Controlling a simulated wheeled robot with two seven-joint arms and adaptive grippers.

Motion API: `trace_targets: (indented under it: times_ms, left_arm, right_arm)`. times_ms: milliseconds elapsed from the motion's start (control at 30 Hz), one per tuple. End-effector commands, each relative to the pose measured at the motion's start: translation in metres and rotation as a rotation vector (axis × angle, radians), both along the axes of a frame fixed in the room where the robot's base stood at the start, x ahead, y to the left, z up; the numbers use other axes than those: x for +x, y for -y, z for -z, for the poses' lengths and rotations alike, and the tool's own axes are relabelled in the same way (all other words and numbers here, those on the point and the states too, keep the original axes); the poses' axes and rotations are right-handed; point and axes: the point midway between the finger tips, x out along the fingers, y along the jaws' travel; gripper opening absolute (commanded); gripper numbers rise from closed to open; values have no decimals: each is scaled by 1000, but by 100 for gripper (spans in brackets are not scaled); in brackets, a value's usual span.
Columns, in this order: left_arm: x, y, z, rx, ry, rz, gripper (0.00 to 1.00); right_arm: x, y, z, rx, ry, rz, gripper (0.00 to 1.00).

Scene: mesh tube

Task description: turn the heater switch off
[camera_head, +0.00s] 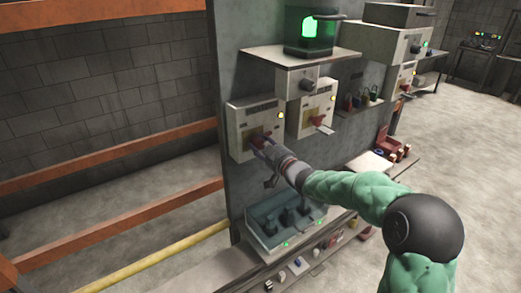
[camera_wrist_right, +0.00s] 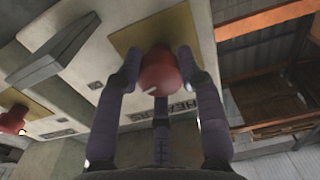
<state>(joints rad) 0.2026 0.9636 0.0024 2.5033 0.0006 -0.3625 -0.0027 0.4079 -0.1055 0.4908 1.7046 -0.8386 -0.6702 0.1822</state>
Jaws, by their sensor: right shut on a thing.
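The heater switch is a red rotary knob (camera_wrist_right: 160,72) on a yellow plate, with a label reading "HEATER" partly covered beside it in the right wrist view. It sits on the front of a pale control box (camera_head: 240,127) on the grey panel in the head view. My right gripper (camera_head: 262,148) reaches up to this box, and its fingers are closed around the knob. In the right wrist view the fingers (camera_wrist_right: 160,85) sit on both sides of the knob, with a white pointer mark showing on it. My left gripper is not in view.
A second pale box (camera_head: 310,103) with a red knob (camera_wrist_right: 14,120) stands close beside it. A shelf above holds a device with a lit green light (camera_head: 309,27). A teal box with dark levers (camera_head: 284,227) is below my arm. Orange rails (camera_head: 110,186) run at the left.

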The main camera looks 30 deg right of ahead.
Motion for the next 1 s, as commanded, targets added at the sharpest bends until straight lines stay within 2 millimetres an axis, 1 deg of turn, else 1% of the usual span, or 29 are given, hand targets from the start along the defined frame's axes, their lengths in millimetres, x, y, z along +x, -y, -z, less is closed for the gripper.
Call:
trace_targets:
  times_ms: [33, 300, 600, 1000]
  left_arm:
    - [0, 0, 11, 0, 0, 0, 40]
    - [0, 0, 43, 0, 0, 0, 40]
    - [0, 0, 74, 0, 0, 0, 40]
    - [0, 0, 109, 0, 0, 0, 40]
  right_arm:
    - [0, 0, 1, -39, 12, -1, 5]
    - [0, 0, 1, -290, 32, 1, 5]
    - [0, -1, 1, -576, 53, 1, 5]
    - [0, -1, 1, -954, 82, 0, 5]
